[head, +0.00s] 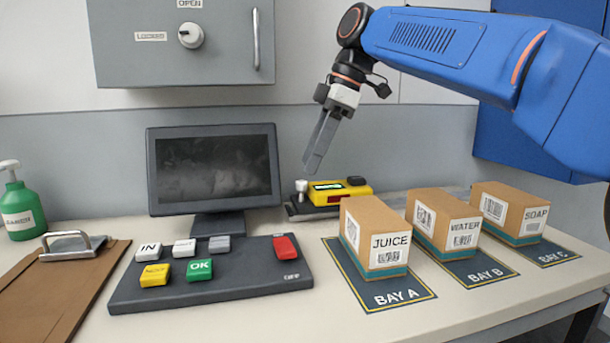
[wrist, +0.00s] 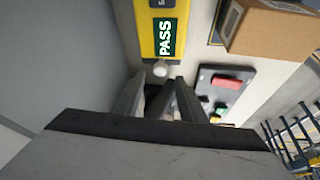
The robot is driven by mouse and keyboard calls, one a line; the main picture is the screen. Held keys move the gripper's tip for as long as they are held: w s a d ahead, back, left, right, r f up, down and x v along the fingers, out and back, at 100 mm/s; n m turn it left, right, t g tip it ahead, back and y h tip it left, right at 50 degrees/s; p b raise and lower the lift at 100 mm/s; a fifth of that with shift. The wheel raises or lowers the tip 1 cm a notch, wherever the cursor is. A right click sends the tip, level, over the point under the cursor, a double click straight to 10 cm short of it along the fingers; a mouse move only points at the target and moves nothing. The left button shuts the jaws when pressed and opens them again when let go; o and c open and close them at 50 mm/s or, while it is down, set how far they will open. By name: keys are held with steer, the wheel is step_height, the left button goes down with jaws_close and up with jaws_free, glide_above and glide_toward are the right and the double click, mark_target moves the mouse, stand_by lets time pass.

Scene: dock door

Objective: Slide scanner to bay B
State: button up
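The yellow scanner (head: 340,192) sits on a dark rail (head: 300,210) at the back of the bench, behind the JUICE box and left of bay B. Its small white knob (head: 301,186) stands at its left end. In the wrist view the scanner (wrist: 146,30) shows a screen reading PASS, with the knob (wrist: 160,69) just beyond my fingertips. My gripper (head: 312,168) points down just above the knob; in the wrist view its fingers (wrist: 162,82) are apart with nothing between them. The bay B mat (head: 478,270) lies under the WATER box (head: 462,232).
The JUICE box (head: 388,247) stands on bay A (head: 390,297), and the SOAP box (head: 522,220) on bay C (head: 550,252). A monitor (head: 212,165) and a keypad (head: 225,285) stand left of the scanner. A clipboard (head: 70,280) and green bottle (head: 20,212) are far left.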

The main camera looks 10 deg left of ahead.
mark_target(305, 182)
steer(key=shift+x, duration=2.3)
steer(key=shift+d, duration=0.1)
jaws_close()
